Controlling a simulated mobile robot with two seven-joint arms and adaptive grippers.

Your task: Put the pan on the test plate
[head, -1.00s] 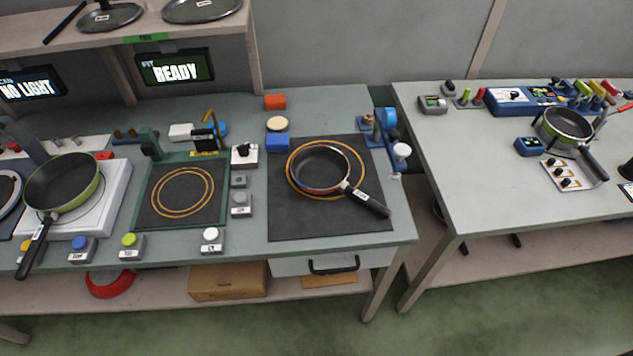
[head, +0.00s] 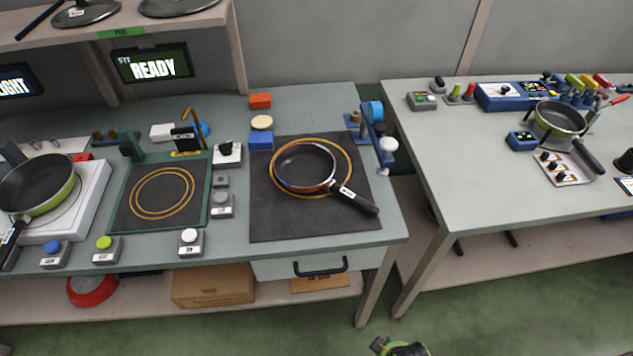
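A dark pan (head: 303,167) with an orange-brown outer side lies on a black mat (head: 285,222) inside an orange ring, its labelled black handle pointing lower right. The plate with a green frame and two orange rings (head: 163,193), left of it, is bare; I take this for the test plate. A green pan (head: 38,185) sits on a white burner unit at the left. Another green pan (head: 560,118) stands on the right table. A green and black part, seemingly of my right gripper (head: 398,347), shows at the bottom edge, well below the table; its fingers cannot be made out. My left gripper is not in view.
A screen reading "FIT READY" (head: 153,65) stands behind the framed plate. Button boxes (head: 190,242) line its front and right side. A blue clamp-like fixture (head: 375,130) stands right of the mat. A gap separates the two tables.

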